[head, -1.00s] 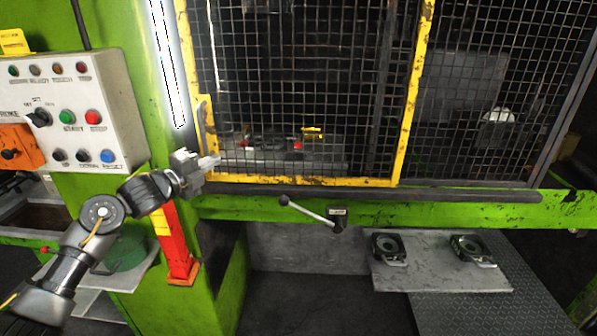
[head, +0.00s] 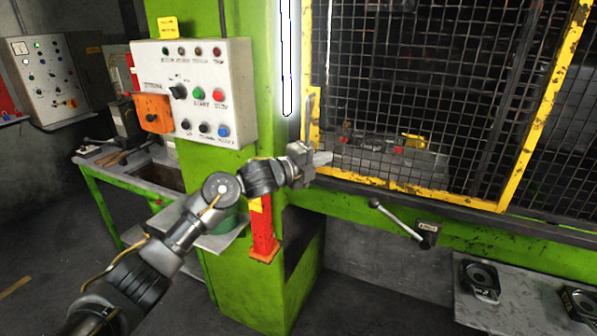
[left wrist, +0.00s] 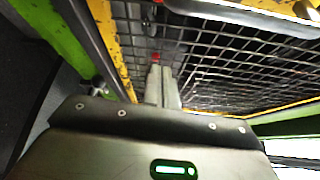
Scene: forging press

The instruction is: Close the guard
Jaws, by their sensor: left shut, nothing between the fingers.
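The guard is a black wire mesh panel in a yellow frame (head: 408,191) on the front of the green press. Its mesh and yellow edge also show in the left wrist view (left wrist: 104,36). The guard stands across the left part of the press opening. A yellow upright handle (head: 314,116) is at its left edge. My left gripper (head: 325,159) is shut and empty, at the guard's lower left corner close below the handle. In the left wrist view its fingers (left wrist: 162,84) are together in front of the mesh. I cannot tell if they touch the frame. My right gripper is not in view.
A control box (head: 196,92) with buttons is on the green column left of the guard. A lever (head: 402,221) sticks out below the guard. A red and yellow post (head: 262,225) stands below my left wrist. Two dark dies (head: 481,280) lie on the plate at right.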

